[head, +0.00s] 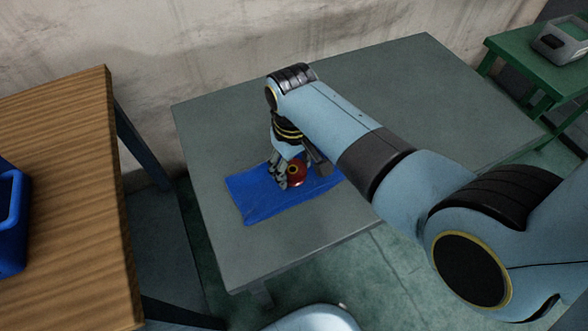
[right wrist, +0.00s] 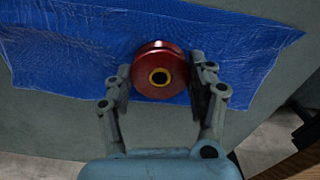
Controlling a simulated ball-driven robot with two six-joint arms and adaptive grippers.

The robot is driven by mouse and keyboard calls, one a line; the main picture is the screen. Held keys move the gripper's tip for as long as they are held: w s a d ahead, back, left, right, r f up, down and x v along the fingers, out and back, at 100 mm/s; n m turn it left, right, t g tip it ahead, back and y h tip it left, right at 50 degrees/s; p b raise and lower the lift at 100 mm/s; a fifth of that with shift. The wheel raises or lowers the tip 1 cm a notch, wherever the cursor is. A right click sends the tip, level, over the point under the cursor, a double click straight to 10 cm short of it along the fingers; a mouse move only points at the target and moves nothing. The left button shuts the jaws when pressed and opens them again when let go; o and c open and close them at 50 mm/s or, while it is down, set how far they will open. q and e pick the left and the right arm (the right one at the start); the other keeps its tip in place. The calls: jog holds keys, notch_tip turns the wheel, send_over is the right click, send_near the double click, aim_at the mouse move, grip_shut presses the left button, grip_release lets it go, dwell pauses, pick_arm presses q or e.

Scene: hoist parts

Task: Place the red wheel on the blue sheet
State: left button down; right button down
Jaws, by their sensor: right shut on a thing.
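The red wheel (head: 296,173) is round with a yellow-rimmed hub and is over the blue sheet (head: 255,199) in the head view. In the right wrist view the red wheel (right wrist: 160,71) sits between the two fingers of my right gripper (right wrist: 160,80), with the blue sheet (right wrist: 60,50) behind it. My right gripper (head: 292,170) is shut on the wheel and points down at the sheet. I cannot tell whether the wheel touches the sheet. My left gripper is not in view.
The sheet lies on a grey-green table (head: 400,80) with free room to the right and back. A wooden table (head: 60,190) with a blue bin (head: 12,220) stands at the left. A green stand (head: 530,68) with a grey device (head: 562,42) is at the far right.

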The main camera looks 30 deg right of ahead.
jog(key=shift+s+f, duration=0.3)
jog(key=shift+f, duration=0.35)
jog(key=c, duration=0.7)
grip_release()
jog(key=shift+f, duration=0.1)
jog(key=shift+c, duration=0.2)
jog(key=shift+o, duration=1.6)
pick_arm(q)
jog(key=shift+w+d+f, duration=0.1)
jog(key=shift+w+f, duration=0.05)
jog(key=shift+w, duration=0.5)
pick_arm(e)
jog(key=shift+w, duration=0.1)
jog(key=shift+r, duration=0.2)
